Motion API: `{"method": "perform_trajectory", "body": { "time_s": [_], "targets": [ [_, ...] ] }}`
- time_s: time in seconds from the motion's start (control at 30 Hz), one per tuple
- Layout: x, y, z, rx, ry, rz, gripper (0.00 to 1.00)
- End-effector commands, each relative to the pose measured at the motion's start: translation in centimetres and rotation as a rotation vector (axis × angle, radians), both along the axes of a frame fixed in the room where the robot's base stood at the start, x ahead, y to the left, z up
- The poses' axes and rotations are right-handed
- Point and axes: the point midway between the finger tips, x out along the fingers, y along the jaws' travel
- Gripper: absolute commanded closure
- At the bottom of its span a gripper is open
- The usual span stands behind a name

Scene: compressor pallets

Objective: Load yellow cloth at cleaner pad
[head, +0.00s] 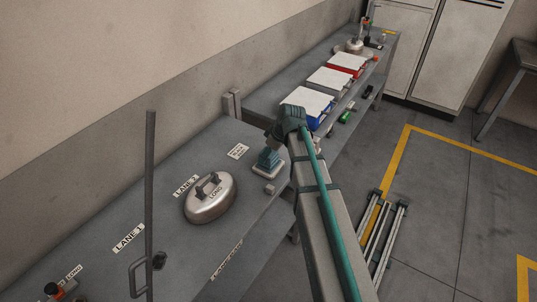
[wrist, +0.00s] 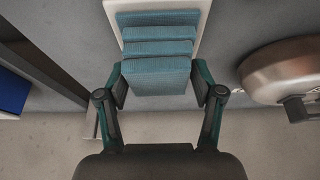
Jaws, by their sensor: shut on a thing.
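A stack of teal folded cloths (head: 268,158) sits on a white tray (head: 264,174) near the bench's front edge. In the wrist view the stepped cloths (wrist: 157,33) lie on the white tray (wrist: 203,14). My gripper (wrist: 160,78) is shut on the nearest teal cloth (wrist: 160,82), one finger on each side of it. In the head view my wrist partly hides the gripper beside the stack. I see no yellow cloth. A label (head: 226,260) at the bench's front edge is too small to read surely.
A silver domed part marked LONG (head: 208,204) stands left of the stack, close to my gripper's right in the wrist view (wrist: 280,72). A grey post (head: 150,200) rises at front left.

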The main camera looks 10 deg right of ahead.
Motion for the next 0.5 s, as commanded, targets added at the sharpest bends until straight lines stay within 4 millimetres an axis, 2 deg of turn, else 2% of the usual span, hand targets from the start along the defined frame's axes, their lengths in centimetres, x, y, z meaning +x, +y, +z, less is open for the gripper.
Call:
{"method": "perform_trajectory", "body": {
  "time_s": [0.03, 0.5],
  "targets": [
    [0.0, 0.0, 0.7, 0.000, -0.001, 0.000, 0.61],
    [0.0, 0.0, 4.1, 0.001, -0.001, 0.000, 0.61]
  ]
}}
